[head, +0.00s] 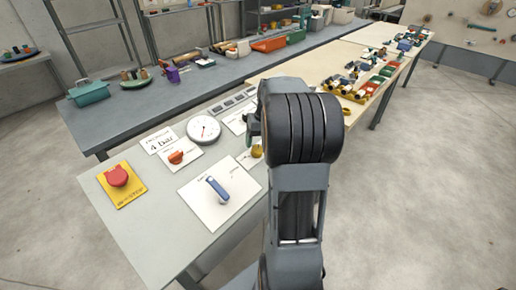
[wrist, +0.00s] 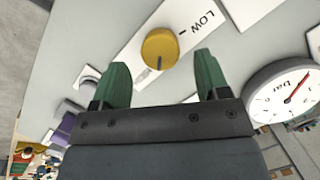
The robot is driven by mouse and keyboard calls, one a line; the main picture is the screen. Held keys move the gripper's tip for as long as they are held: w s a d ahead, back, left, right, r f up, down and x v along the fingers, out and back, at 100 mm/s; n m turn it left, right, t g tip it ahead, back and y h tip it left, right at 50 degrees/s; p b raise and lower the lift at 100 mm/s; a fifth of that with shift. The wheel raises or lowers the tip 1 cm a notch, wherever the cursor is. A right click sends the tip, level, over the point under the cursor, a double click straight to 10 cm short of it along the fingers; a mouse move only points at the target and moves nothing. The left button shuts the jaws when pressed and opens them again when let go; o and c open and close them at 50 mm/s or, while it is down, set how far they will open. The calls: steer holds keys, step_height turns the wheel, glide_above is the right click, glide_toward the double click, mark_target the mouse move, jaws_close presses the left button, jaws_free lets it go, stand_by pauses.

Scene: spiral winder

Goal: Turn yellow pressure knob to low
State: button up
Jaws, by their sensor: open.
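The yellow pressure knob (wrist: 160,48) sits on a white plate (wrist: 190,22) in the wrist view. The word LOW is printed on the plate beside it, with a short mark between. A dark pointer line on the knob points toward my gripper, away from the LOW mark. My gripper (wrist: 159,78) is open, its two green fingers apart, with the knob just beyond the fingertips and between their lines. In the head view the knob (head: 257,151) is partly hidden by my arm. My gripper (head: 252,122) is mostly hidden there too.
A round pressure gauge (head: 204,129) with a red needle stands near the knob. The grey panel also holds an orange knob (head: 176,157), a blue lever (head: 217,189) and a red button (head: 118,176) on yellow. Small bins and parts lie on the table behind.

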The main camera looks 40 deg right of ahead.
mark_target(258, 148)
steer(key=shift+w+a+f, duration=0.1)
steer(key=shift+a+f, duration=0.05)
steer(key=shift+f, duration=0.65)
steer(key=shift+a+f, duration=0.15)
steer(key=shift+f, duration=0.65)
steer(key=c, duration=0.9)
steer(key=shift+c, duration=0.2)
